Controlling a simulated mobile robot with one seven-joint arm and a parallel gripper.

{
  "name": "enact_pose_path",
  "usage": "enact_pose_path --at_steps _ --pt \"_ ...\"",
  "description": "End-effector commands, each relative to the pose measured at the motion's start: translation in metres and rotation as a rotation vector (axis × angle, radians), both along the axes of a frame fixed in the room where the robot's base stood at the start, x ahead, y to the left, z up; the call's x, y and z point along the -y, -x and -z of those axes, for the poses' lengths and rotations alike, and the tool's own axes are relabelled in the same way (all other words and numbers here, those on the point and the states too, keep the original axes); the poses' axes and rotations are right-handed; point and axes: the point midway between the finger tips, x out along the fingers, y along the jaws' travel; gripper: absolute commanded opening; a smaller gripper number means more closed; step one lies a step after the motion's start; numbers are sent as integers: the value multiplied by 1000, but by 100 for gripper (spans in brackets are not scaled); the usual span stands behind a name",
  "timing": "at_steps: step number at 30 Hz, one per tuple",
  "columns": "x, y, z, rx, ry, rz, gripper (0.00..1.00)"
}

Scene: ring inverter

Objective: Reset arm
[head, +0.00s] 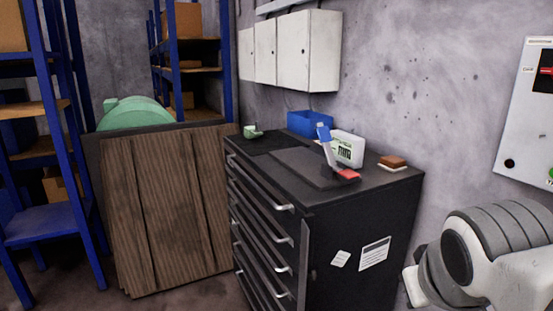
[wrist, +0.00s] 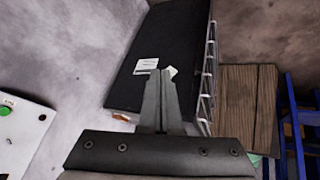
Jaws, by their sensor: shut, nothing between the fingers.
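My gripper (wrist: 160,74) is in the wrist view, its two fingers together and holding nothing. The fingers overlap the side of the black drawer cabinet (wrist: 135,90) in that view; I see no contact. In the head view, part of my arm (head: 480,250) shows at the lower right, beside the cabinet (head: 345,245). The gripper's fingers cannot be made out there.
On the cabinet stand a blue bin (head: 305,123), a white box (head: 348,149), a white-and-blue upright item (head: 328,148) and a brown block (head: 393,162). A wooden crate (head: 165,210) and blue shelving (head: 60,140) are left. A control panel (head: 530,110) hangs right.

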Motion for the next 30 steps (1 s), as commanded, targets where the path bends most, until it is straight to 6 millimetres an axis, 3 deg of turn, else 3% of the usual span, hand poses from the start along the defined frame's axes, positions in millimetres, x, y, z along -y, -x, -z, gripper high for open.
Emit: enact_pose_path --at_steps 4,6,30 --pt "-65 30 38 -97 -199 -30 0" --pt "-67 31 10 -100 -213 -26 0" --pt "-65 30 -187 -97 -208 -25 0"
